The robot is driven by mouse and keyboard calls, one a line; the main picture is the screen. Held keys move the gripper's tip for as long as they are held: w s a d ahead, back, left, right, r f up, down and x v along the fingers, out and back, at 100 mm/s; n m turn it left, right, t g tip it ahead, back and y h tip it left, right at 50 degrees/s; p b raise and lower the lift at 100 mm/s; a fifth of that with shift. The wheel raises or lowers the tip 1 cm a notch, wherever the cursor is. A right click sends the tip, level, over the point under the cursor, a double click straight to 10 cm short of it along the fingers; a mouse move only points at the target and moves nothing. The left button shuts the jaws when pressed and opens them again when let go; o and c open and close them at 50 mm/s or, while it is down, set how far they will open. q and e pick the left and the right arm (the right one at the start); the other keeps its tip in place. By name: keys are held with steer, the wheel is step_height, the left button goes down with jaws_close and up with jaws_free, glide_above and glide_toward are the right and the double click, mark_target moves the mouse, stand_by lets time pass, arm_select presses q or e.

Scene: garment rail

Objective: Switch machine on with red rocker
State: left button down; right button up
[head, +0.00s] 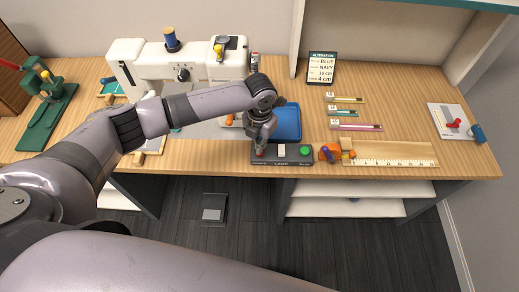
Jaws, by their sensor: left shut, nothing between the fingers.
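The white sewing machine (133,60) stands at the back left of the table, with a blue spool on top. A small dark part with some red (254,60) shows at its right end; it is too small to read its position. My left gripper (260,149) is shut and empty, pointing down at the left end of a dark control box (292,160) at the table's front edge. A bit of red shows by the fingertips; I cannot tell whether they touch it. The box also has a pale switch (281,150) and a green button (304,151). My right gripper is out of view.
A blue tray (287,122) lies behind the box, partly hidden by my left arm. Orange clips and a wooden ruler (400,161) lie to its right. A sign (322,69) stands at the back. A green tool (48,110) stands far left. A pedal (213,208) is on the floor.

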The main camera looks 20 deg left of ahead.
arm_select(q)
steer(key=shift+s+f+b, duration=0.1)
steer(key=shift+f+b, duration=0.7)
steer(key=shift+f, duration=0.5)
stand_by(0.6)
steer(key=shift+r, duration=0.1)
steer(key=shift+r+p, duration=0.8)
steer(key=shift+p, duration=0.15)
step_height(320, 180, up, 5)
steer(key=p, duration=0.4)
steer(key=shift+r+p, duration=0.2)
steer(key=shift+p, duration=0.2)
steer(key=shift+f, duration=0.1)
